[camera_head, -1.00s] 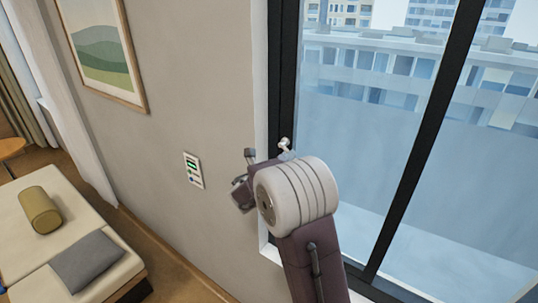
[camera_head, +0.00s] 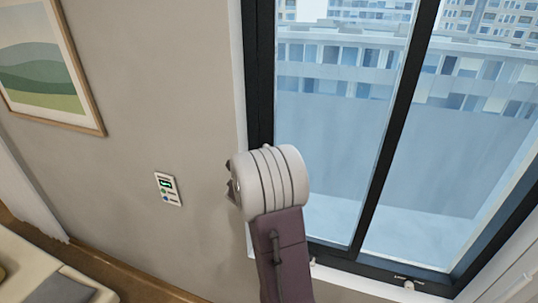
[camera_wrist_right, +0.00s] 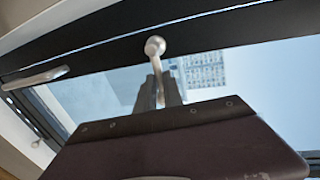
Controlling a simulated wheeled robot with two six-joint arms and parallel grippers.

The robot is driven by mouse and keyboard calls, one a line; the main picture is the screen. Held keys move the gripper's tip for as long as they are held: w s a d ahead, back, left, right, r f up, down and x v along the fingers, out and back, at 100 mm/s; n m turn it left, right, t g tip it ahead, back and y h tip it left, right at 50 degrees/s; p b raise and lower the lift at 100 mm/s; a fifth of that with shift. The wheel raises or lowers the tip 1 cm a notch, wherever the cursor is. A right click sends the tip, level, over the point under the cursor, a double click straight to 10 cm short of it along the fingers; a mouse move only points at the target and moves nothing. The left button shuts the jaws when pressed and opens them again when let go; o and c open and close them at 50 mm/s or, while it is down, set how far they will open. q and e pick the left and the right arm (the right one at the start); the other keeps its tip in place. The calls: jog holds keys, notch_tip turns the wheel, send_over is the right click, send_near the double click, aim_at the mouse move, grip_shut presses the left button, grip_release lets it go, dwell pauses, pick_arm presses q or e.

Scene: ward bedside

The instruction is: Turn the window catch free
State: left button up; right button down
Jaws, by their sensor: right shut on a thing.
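In the right wrist view, the window catch has a round silver knob (camera_wrist_right: 155,47) on the dark window frame, with a thin pale lever running from it toward my gripper. My right gripper (camera_wrist_right: 163,92) is shut on that lever, its dark fingers on either side. In the head view my right wrist hides the gripper's fingers and nearly all of the catch, against the left upright of the dark window frame (camera_head: 260,80). My left gripper is in no view.
A silver bar handle (camera_wrist_right: 36,77) sits farther left on the frame in the right wrist view. A small wall panel (camera_head: 168,189) and a framed picture (camera_head: 50,70) are on the wall left of the window. A small light fitting (camera_head: 408,285) sits on the lower frame.

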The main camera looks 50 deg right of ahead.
jog(key=shift+r, duration=0.1)
dwell(0.3)
jog(key=c, duration=1.5)
grip_release()
jog(key=shift+w, duration=0.1)
jog(key=b+v, duration=0.2)
jog(key=v, duration=0.7)
jog(key=shift+a+b, duration=0.15)
jog(key=shift+b, duration=0.15)
jog(key=shift+w, duration=0.1)
